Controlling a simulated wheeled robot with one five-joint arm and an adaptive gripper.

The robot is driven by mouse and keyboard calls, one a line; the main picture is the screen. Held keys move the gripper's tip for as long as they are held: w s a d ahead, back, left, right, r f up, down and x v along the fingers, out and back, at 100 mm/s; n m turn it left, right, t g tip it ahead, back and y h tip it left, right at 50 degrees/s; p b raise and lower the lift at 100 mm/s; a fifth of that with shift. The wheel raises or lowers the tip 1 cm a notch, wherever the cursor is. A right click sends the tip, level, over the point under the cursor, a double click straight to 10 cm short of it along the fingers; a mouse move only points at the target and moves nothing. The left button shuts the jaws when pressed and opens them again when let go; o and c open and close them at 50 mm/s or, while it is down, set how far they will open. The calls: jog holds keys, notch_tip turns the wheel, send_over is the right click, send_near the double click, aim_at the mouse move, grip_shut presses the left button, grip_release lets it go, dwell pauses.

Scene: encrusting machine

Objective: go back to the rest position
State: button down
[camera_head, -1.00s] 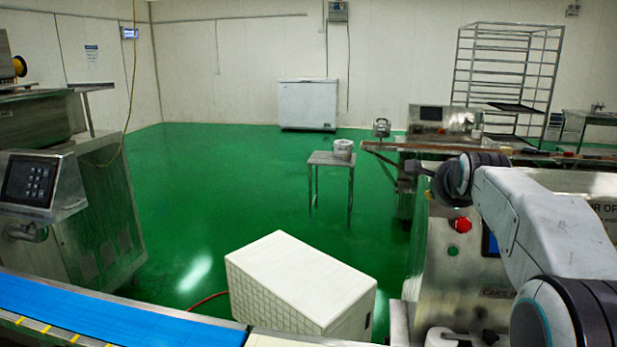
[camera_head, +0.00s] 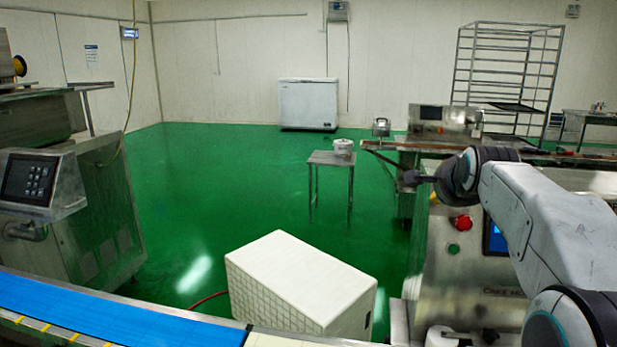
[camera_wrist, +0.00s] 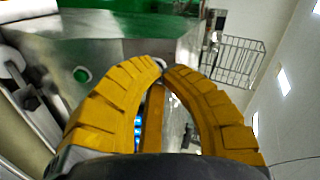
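My gripper shows in the wrist view (camera_wrist: 163,68) as two ribbed yellow fingers. Their tips come together and nothing is held between them. In the head view my arm reaches in from the lower right. Its wrist is above the steel machine (camera_head: 463,285), and the gripper's fingers are mostly hidden there. The machine's front has a red stop button (camera_head: 461,223), a green button (camera_head: 453,249) and a blue screen (camera_head: 495,236).
A blue conveyor belt (camera_head: 120,318) runs along the lower left, with a white crate-like box (camera_head: 300,282) beyond it. A control panel (camera_head: 30,179) stands at left. A small steel table (camera_head: 331,160) stands on open green floor. A wire rack (camera_head: 506,75) is at the back right.

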jog(key=s+a+f+n+g+y, duration=0.1)
jog(key=s+f+n+g, duration=0.4)
jog(key=f, duration=0.4)
jog(key=s+a+f+n+g, duration=0.1)
jog(key=s+f+n+g, duration=0.1)
jog(key=s+f+n, duration=0.7)
jog(key=s+a+f+n+g+y+p, duration=0.1)
jog(key=s+a+f+g, duration=0.15)
jog(key=s, duration=0.55)
jog(key=s+a+f+n+g+p, duration=0.1)
jog(key=s+a+f, duration=0.2)
jog(key=s, duration=0.6)
jog(key=s+a+r+n+t+p, duration=0.1)
jog(key=s+a+r+p, duration=0.1)
jog(key=s+r, duration=0.2)
jog(key=s, duration=0.2)
jog(key=shift+s+a+t, duration=0.3)
jog(key=shift+s+t, duration=0.05)
jog(key=shift+s, duration=0.05)
jog(key=shift+r, duration=0.1)
